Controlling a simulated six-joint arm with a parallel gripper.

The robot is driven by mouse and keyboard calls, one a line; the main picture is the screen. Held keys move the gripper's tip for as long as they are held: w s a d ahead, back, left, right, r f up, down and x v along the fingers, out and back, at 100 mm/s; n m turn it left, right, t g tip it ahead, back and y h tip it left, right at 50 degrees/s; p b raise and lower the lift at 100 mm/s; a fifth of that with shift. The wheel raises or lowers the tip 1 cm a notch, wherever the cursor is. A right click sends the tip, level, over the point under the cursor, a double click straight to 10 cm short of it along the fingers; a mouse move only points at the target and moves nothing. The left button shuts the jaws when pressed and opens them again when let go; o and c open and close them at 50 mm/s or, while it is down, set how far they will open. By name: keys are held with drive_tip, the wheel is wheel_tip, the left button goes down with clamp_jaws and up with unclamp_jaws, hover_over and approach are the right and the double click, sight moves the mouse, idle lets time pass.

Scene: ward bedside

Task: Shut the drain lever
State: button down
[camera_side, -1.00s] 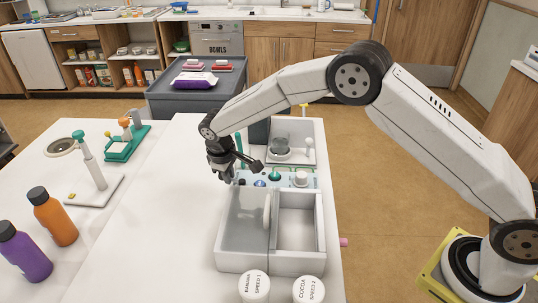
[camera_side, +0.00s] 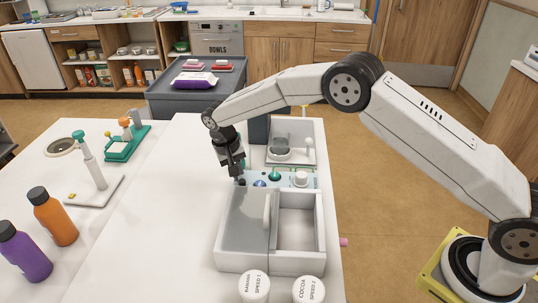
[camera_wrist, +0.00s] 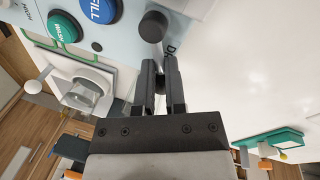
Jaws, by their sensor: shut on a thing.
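The drain lever (camera_wrist: 153,27) shows in the wrist view as a dark round knob on a grey stem, beside a partly hidden label starting with "D". My gripper (camera_wrist: 159,72) is shut on its stem, with the knob just beyond the fingertips. In the side view my gripper (camera_side: 237,172) points down at the left end of the pale blue control panel (camera_side: 290,181). A small dark knob (camera_side: 242,182) shows right under the fingers there. The fingers hide most of the stem, so its exact angle is hard to tell.
Blue (camera_wrist: 99,8) and green (camera_wrist: 65,27) buttons sit close to the lever. In front is a white two-part basin (camera_side: 321,240); behind is a clear vessel (camera_side: 281,147). Two white lidded jars stand at the front, one being (camera_side: 254,287).

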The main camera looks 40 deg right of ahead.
drive_tip(key=shift+d+m, duration=0.1)
drive_tip(key=shift+m, duration=0.3)
drive_tip(key=c, duration=0.7)
unclamp_jaws()
drive_tip(key=shift+r, duration=0.1)
drive_tip(key=shift+w+a+r, duration=0.1)
drive_tip(key=shift+a+r, duration=0.1)
drive_tip(key=shift+r, duration=1.05)
drive_tip(key=shift+w+a+r, duration=0.1)
drive_tip(key=shift+a+r, duration=0.15)
drive_tip(key=shift+r, duration=1)
drive_tip(key=shift+w+a+r, duration=0.1)
drive_tip(key=shift+a+r, duration=0.1)
drive_tip(key=shift+r, duration=1.05)
